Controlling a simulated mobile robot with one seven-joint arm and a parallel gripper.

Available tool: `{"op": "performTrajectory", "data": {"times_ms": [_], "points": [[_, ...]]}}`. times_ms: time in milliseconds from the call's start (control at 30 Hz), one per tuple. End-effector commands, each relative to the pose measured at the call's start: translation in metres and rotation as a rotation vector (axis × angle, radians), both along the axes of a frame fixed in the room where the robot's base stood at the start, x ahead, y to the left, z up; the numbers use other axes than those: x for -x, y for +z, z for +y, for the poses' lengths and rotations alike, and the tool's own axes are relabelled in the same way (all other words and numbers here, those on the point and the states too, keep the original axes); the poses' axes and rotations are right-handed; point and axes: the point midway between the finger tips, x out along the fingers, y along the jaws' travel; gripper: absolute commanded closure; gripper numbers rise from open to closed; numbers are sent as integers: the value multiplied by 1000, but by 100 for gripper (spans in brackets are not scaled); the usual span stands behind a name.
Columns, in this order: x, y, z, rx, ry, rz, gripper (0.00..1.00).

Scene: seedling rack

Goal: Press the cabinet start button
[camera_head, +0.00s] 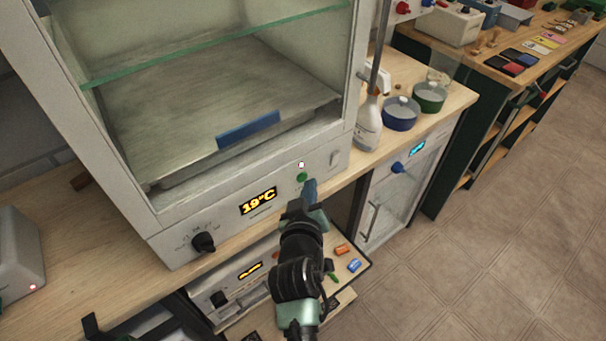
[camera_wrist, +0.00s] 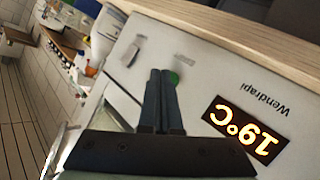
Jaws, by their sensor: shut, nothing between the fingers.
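The white cabinet (camera_head: 290,205) stands on the wooden bench with its front panel facing me. A round green button (camera_head: 302,177) sits on that panel, below a small white light (camera_head: 301,165) and right of the orange 19°C display (camera_head: 258,201). My gripper (camera_head: 309,184) is shut and empty, with its fingertips just in front of the panel beside the green button. In the wrist view the fingertips (camera_wrist: 161,73) partly cover the green button (camera_wrist: 174,78). I cannot tell whether they touch it.
A black knob (camera_head: 203,242) is at the panel's left and a rocker switch (camera_head: 335,158) at its right. A spray bottle (camera_head: 369,122), a blue pot (camera_head: 400,114) and a green pot (camera_head: 430,97) stand right of the cabinet. The floor at right is clear.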

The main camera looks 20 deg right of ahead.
Motion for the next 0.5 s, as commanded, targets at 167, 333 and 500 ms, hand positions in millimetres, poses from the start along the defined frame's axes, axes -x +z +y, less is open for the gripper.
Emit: {"op": "performTrajectory", "data": {"times_ms": [167,333,500], "points": [[5,1,-2,2,-2,1,100],[5,0,-2,2,-2,1,100],[11,3,-5,0,-2,1,100]]}}
